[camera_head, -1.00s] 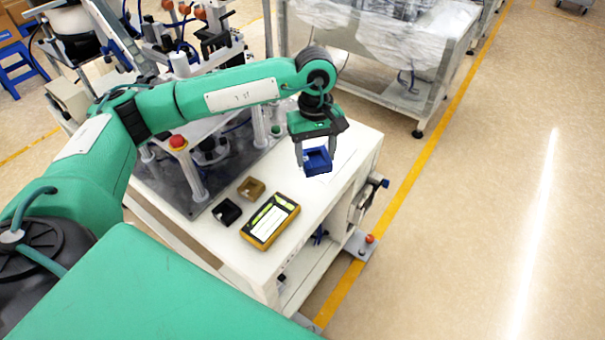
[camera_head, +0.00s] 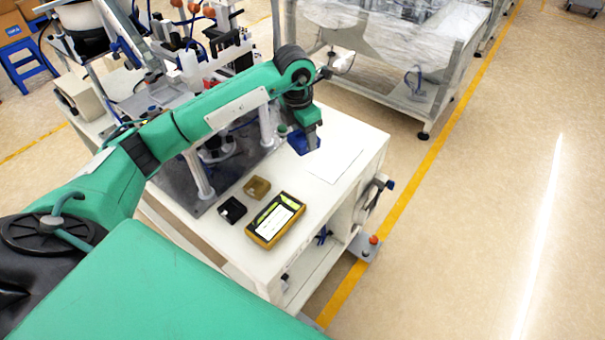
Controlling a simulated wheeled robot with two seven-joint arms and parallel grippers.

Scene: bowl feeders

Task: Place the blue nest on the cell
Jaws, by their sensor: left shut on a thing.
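The blue nest (camera_head: 299,145) is a small square blue block, held above the white table top near the edge of the dark machine plate. My left gripper (camera_head: 306,136) is shut on it from above, and the gripper and wrist hide part of it. The cell (camera_head: 205,75) appears to be the machine with the dark plate and metal posts, left of and behind the nest; my left arm covers much of it. My right gripper is not in view.
On the white table (camera_head: 225,244) stand a black nest (camera_head: 232,210), a brown nest (camera_head: 257,187) and a yellow-framed device (camera_head: 275,220). A white sheet (camera_head: 334,163) lies right of the nest. A plastic-wrapped bench (camera_head: 400,40) stands behind.

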